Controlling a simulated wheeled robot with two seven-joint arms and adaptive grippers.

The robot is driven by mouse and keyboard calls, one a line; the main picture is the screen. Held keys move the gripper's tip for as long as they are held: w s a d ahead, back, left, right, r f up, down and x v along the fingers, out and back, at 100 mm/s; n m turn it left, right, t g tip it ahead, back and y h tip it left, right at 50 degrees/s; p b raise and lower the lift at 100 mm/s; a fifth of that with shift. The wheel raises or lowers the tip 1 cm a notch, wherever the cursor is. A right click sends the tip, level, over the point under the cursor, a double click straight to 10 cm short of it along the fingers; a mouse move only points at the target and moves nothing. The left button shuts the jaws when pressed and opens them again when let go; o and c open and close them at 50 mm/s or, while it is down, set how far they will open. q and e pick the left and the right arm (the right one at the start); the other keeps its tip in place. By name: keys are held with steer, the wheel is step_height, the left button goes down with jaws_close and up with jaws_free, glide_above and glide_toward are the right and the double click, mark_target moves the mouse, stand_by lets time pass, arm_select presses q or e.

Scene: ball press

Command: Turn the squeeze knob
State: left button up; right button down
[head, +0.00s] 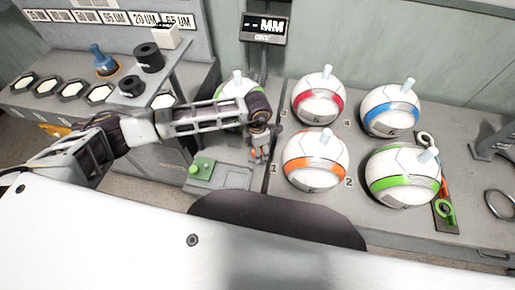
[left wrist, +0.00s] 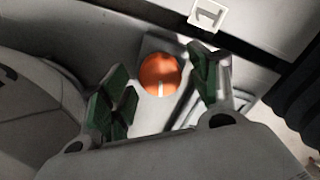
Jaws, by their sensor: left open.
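An orange round knob (left wrist: 160,73) with a pale line on its face shows in the left wrist view, on a grey panel. I take it to be the squeeze knob. My left gripper (left wrist: 157,88) is open, with one green-padded finger on each side of the knob in the picture. I cannot tell whether the fingers touch it. In the head view my left gripper (head: 259,152) points down beside the ball press, and the knob cannot be made out there. My right gripper is in neither view.
A green-striped ball (head: 236,78) sits partly behind my left arm. Several striped balls, including an orange one (head: 315,160), stand on the table to the right. A display (head: 265,28) stands behind. A green button (head: 201,168) is left of my gripper.

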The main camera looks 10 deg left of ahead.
arm_select(q)
steer(key=c, duration=1)
